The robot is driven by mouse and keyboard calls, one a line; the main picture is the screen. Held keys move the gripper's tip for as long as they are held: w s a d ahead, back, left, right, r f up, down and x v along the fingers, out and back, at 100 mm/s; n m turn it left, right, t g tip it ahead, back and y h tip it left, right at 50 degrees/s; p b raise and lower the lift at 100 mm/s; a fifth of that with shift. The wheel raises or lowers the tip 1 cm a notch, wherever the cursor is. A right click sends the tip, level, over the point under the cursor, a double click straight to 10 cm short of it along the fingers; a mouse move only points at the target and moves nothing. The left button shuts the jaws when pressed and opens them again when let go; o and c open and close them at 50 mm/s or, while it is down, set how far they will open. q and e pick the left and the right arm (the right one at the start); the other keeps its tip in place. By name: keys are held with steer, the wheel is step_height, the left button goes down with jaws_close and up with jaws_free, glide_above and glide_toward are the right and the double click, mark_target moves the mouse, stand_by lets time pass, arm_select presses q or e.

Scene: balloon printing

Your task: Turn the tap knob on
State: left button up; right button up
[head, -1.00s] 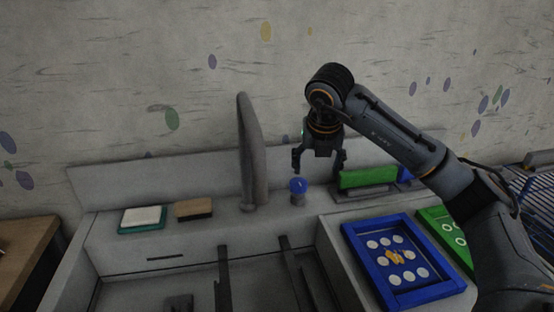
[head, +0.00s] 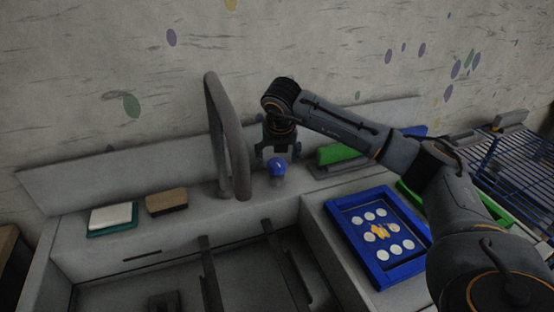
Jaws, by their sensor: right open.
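The tap knob (head: 278,167) has a blue top on a short grey base. It stands on the back ledge of the sink, just right of the grey arched tap (head: 240,165). My right gripper (head: 277,158) points down at the knob, with its fingers open on either side of the knob's top or just behind it. I cannot tell whether the fingers touch it. My left gripper is not in view.
The sink basin (head: 130,285) lies in front of the tap. A blue tray (head: 340,228) with white discs sits to the right. A brown sponge (head: 167,201) and a white block on a green dish (head: 111,219) are at left. A green brush (head: 340,154) lies right of the knob.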

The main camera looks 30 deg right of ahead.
steer(key=shift+x, duration=1.45)
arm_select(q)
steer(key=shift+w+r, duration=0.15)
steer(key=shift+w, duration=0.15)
arm_select(e)
steer(key=shift+c, duration=0.4)
steer(key=c, duration=1.1)
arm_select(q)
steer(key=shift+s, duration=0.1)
